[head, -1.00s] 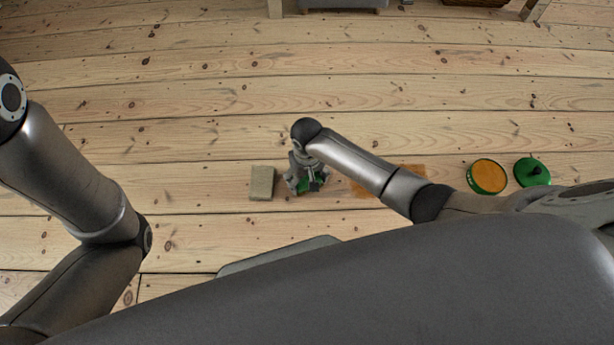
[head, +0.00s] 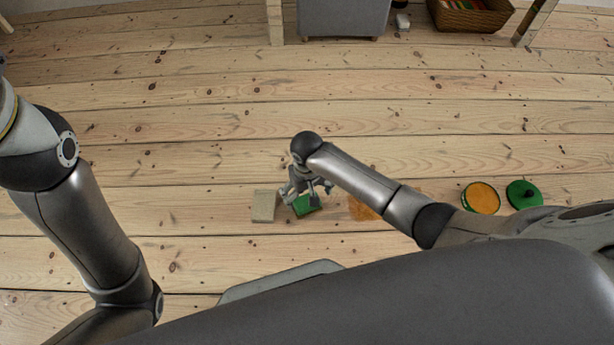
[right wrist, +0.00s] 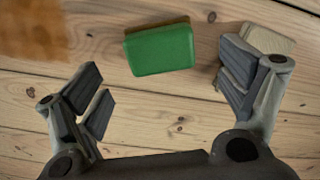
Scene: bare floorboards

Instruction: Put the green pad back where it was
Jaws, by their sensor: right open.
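The green pad (head: 305,207) lies flat on the floorboards, between a beige block and an orange patch. In the right wrist view the pad (right wrist: 160,50) lies beyond the fingertips, apart from both fingers. My right gripper (head: 311,193) is open and empty just above the pad, and its fingers hide part of it in the head view. In the right wrist view the open fingers (right wrist: 166,78) stand wide apart with bare boards between them. My left arm shows at the left, but its gripper is out of view.
The beige block (head: 264,206) is left of the pad; the orange patch (head: 361,208) is on its right. Further right are an orange disc with a green rim (head: 481,198) and a green knobbed lid (head: 524,194). A grey furniture piece (head: 343,18) and basket (head: 470,14) stand far off.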

